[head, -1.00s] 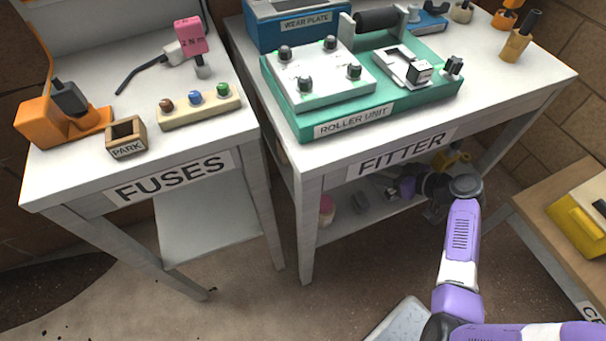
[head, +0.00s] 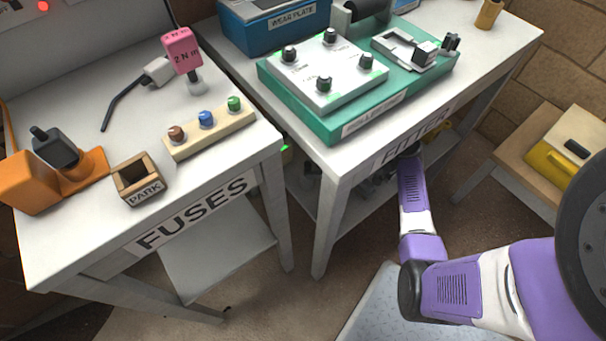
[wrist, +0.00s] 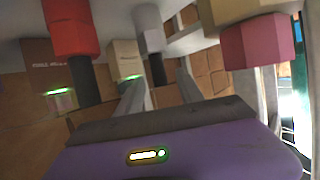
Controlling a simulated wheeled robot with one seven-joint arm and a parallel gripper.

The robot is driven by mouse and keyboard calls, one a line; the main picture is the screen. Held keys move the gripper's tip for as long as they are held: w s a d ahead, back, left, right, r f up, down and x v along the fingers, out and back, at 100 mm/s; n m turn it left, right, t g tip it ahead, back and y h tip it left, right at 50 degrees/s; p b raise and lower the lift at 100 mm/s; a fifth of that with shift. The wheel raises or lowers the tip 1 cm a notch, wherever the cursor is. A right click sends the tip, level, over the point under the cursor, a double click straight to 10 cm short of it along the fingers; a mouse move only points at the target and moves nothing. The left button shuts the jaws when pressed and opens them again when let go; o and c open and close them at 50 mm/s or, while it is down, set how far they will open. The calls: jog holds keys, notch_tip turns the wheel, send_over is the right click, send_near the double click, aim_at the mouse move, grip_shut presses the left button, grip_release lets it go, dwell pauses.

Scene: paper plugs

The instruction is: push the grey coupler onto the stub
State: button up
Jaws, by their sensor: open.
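A light grey block on a black cable (head: 156,70), which looks like the grey coupler, lies on the FUSES table beside a pink block marked 2 N m (head: 182,50). A short grey round piece (head: 195,87) under the pink block may be the stub; I cannot tell for sure. My gripper's purple housing (wrist: 160,150) fills the bottom of the wrist view, and I see nothing held.
The FUSES table (head: 90,220) also bears an orange stand (head: 85,170), a PARK box (head: 138,182) and a strip with coloured knobs (head: 212,130). The FITTER table (head: 470,75) carries a green roller unit (head: 300,112). A gap separates both tables.

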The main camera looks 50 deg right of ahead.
jog(key=x, duration=0.6)
jog(key=shift+c, duration=0.2)
jog(key=shift+d, duration=0.1)
grip_shut()
